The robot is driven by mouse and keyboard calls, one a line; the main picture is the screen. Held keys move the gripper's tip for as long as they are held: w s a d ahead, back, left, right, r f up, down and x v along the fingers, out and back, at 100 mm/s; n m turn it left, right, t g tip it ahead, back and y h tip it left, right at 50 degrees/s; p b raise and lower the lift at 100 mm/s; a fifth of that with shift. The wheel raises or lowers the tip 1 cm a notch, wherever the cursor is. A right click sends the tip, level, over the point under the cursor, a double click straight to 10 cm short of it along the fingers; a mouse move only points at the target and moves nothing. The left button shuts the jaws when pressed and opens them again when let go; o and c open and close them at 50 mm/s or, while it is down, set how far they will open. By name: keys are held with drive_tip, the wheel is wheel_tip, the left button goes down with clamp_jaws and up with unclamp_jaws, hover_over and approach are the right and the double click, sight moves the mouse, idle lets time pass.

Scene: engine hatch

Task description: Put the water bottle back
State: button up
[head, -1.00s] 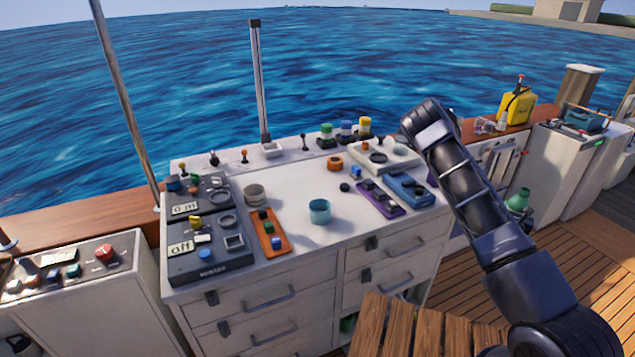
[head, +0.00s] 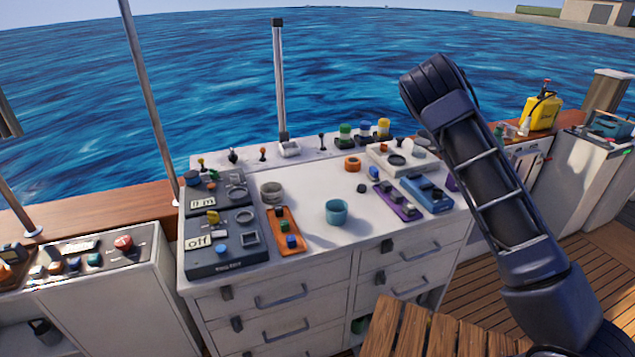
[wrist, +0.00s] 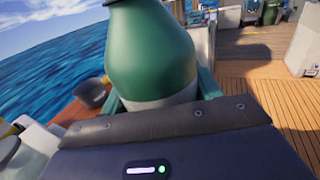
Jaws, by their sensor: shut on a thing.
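The water bottle (wrist: 150,50) fills the upper middle of the wrist view. It is green with a pale grey band low down, and its top is cut off by the frame edge. My gripper (wrist: 160,95) is shut on it, with a green finger showing at each side of the band. In the head view my dark arm rises on the right side. My gripper is hidden there, and I cannot make out the bottle for certain.
A white console (head: 318,185) with drawers carries a teal cup (head: 337,211), an orange tray (head: 286,231) and dark switch panels (head: 222,250). A yellow canister (head: 541,112) stands on the rail at right. Wooden deck (head: 590,268) lies open at right.

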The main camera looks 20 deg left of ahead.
drive_tip(key=s+a+r+n+y, duration=0.1)
drive_tip(key=a+r+n+y, duration=0.1)
drive_tip(key=a, duration=1)
drive_tip(key=s+a+r+n+t+y, duration=0.1)
drive_tip(key=a+r+y, duration=0.15)
drive_tip(key=a, duration=0.85)
drive_tip(key=s+a+r+n+y, duration=0.1)
drive_tip(key=s+a+n+y, duration=0.15)
drive_tip(key=a, duration=0.95)
drive_tip(key=s+a+r+n+g+y, duration=0.1)
drive_tip(key=s+a+r+n+y, duration=0.15)
drive_tip(key=s+a, duration=0.65)
drive_tip(key=s+a+r+n+y, duration=0.1)
drive_tip(key=s+a+y, duration=0.3)
drive_tip(key=a, duration=0.8)
drive_tip(key=s+a+r+n+g+y, duration=0.1)
drive_tip(key=s+a+r+y, duration=0.1)
drive_tip(key=s+a, duration=0.75)
drive_tip(key=f, duration=0.6)
drive_tip(key=w+a+f, duration=0.1)
drive_tip(key=f, duration=1.2)
drive_tip(key=shift+w+a+f, duration=0.25)
drive_tip(key=shift+a+f, duration=0.1)
drive_tip(key=shift+f, duration=0.05)
drive_tip(key=shift+f, duration=0.1)
drive_tip(key=o, duration=1.2)
